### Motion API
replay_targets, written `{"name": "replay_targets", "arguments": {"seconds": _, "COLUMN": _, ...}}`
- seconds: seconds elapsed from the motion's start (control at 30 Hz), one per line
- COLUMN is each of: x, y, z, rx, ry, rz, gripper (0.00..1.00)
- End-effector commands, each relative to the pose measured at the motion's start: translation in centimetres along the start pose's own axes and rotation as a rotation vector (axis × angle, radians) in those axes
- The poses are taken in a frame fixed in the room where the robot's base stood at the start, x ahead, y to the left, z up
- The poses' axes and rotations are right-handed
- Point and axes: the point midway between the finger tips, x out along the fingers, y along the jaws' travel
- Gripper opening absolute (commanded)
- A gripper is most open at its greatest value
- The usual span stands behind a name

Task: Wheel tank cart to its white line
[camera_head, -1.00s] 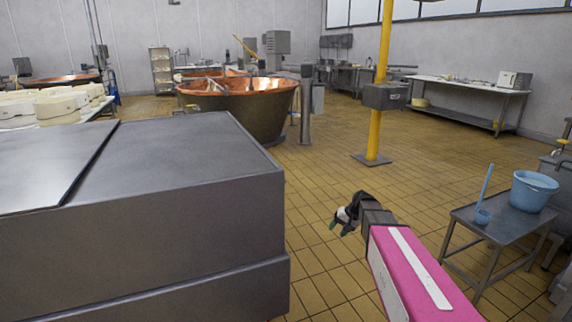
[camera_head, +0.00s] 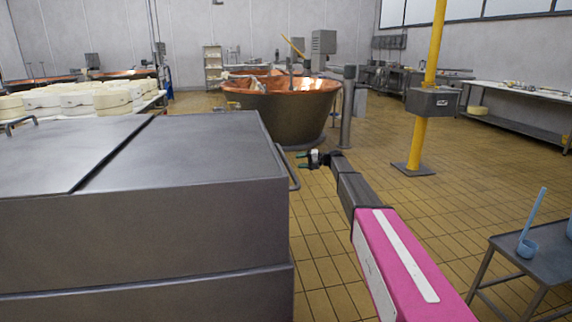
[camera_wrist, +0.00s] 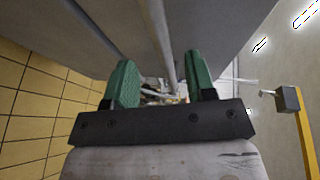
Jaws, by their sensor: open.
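The tank cart (camera_head: 190,165) is a large grey metal box with a flat lid, filling the left of the head view. A bar handle (camera_head: 291,170) stands out from its right end. My gripper (camera_head: 304,160) is open just right of this handle. In the wrist view, my gripper's green fingers (camera_wrist: 161,78) are spread apart, and a grey bar (camera_wrist: 158,35), apparently the handle, runs between them in line of sight. I cannot tell whether the bar is within the fingers' reach. The cart's wheels and the white line are not seen.
A copper vat (camera_head: 285,108) stands beyond the cart. A yellow post (camera_head: 424,110) with a grey box rises to the right. A low metal table (camera_head: 535,258) with a blue ladle (camera_head: 530,240) stands at the lower right. Tiled floor between them is clear.

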Motion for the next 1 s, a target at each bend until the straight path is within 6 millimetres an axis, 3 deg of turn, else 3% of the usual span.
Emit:
{"name": "replay_targets", "arguments": {"seconds": 0.4, "x": 7.1, "y": 0.1, "z": 0.0, "rx": 0.001, "ry": -0.001, "rz": 0.001, "gripper": 0.51}}
{"name": "replay_targets", "arguments": {"seconds": 0.8, "x": 8.2, "y": 0.1, "z": 0.0, "rx": 0.001, "ry": 0.001, "rz": 0.001, "gripper": 0.51}}
{"name": "replay_targets", "arguments": {"seconds": 0.93, "x": 8.2, "y": 0.1, "z": 0.0, "rx": 0.001, "ry": 0.001, "rz": 0.001, "gripper": 0.08}}
{"name": "replay_targets", "arguments": {"seconds": 0.97, "x": 8.2, "y": 0.1, "z": 0.0, "rx": 0.001, "ry": 0.001, "rz": 0.001, "gripper": 0.00}}
{"name": "replay_targets", "arguments": {"seconds": 1.0, "x": 8.2, "y": 0.1, "z": 0.0, "rx": 0.001, "ry": 0.001, "rz": 0.001, "gripper": 0.00}}
